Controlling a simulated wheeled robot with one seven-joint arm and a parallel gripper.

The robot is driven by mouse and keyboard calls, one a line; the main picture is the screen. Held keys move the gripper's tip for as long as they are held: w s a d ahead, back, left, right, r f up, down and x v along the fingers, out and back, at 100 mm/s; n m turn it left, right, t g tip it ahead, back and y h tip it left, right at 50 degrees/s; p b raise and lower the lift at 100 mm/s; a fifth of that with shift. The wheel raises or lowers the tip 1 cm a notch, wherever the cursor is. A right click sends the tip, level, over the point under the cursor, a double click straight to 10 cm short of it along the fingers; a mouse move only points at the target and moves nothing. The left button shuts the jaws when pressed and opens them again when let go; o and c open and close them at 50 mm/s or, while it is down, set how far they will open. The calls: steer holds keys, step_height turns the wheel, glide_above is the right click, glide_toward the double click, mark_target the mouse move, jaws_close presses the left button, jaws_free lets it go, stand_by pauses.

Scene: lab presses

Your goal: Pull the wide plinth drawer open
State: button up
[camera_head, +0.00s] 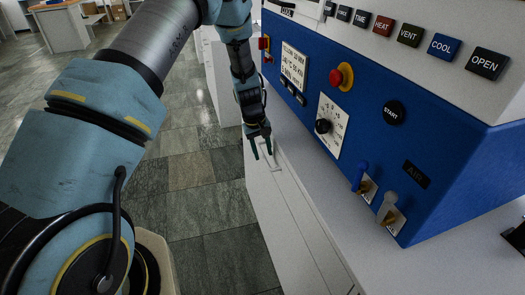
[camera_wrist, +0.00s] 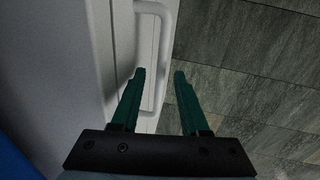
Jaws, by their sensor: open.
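The white plinth drawer front (camera_head: 282,222) is on the base below the blue press, and looks shut. Its pale bar handle (camera_head: 274,160) stands out from the front near the far end. In the wrist view the handle (camera_wrist: 166,45) is a white loop running up the picture. My gripper (camera_head: 262,152) is at the handle, pointing down, with its dark green fingers apart. In the wrist view my gripper (camera_wrist: 159,74) has the bar showing between its fingers, the left one on the drawer side. I cannot tell whether either finger touches it.
The blue press panel (camera_head: 375,140) rises above the plinth, with a red knob (camera_head: 342,76), labelled buttons and two toggle levers (camera_head: 388,208) jutting out. The tiled floor (camera_head: 195,170) in front of the drawer is clear. Another white cabinet (camera_head: 222,80) stands farther back.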

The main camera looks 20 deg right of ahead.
jaws_close()
stand_by(1.3)
